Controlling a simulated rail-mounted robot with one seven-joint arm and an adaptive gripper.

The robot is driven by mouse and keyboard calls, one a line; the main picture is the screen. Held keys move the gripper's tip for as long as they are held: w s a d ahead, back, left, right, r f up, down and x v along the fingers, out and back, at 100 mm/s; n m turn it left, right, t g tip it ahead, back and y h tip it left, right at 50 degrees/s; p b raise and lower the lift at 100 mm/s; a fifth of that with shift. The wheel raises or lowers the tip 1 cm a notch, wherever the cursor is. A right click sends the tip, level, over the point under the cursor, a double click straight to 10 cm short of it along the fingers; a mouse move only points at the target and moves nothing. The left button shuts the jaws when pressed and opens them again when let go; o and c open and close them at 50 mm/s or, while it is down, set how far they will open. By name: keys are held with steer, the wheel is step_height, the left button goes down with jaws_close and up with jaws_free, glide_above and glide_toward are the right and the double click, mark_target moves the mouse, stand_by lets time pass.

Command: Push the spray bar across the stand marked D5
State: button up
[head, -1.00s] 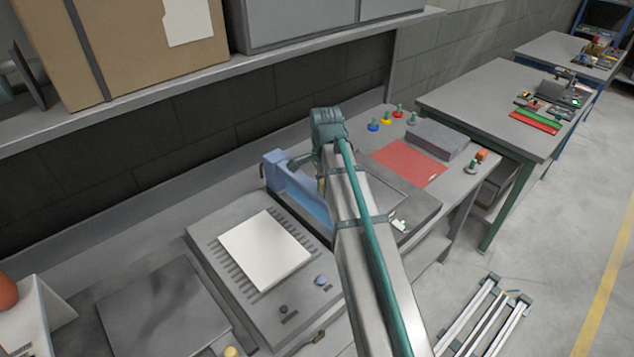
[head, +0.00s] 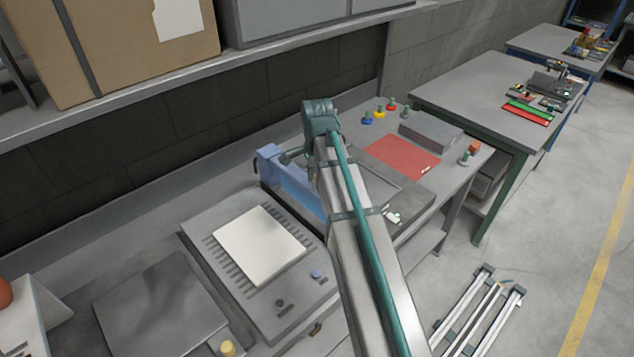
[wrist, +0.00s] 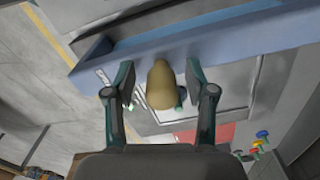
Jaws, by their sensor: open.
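A long blue bar-like part (head: 300,192) rises from the grey bench unit, with a taller blue block at its left end. It also crosses the top of the wrist view (wrist: 230,32). No D5 mark is readable, and I cannot tell which part is the spray bar. My gripper (wrist: 158,76) is open, its two dark fingers apart. A rounded tan piece (wrist: 161,90) shows between the fingers, with gaps on both sides. The blue bar lies just beyond the fingertips; contact is unclear. In the head view my arm hides much of the gripper and the bar's right side.
A grey unit with a pale square plate (head: 260,245) stands left of the blue part. A red sheet (head: 402,157), a grey block (head: 431,131) and several coloured knobs are to the right. A shelf (head: 230,50) with boxes overhangs the back. The floor is at the right.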

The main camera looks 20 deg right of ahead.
step_height(320, 180, up, 12)
steer(key=shift+f, duration=0.2)
steer(key=shift+f, duration=0.15)
stand_by(0.4)
step_height(320, 180, down, 12)
steer(key=shift+r, duration=0.15)
steer(key=shift+w+d, duration=0.1)
steer(key=shift+d, duration=0.2)
steer(key=shift+r, duration=0.1)
stand_by(0.4)
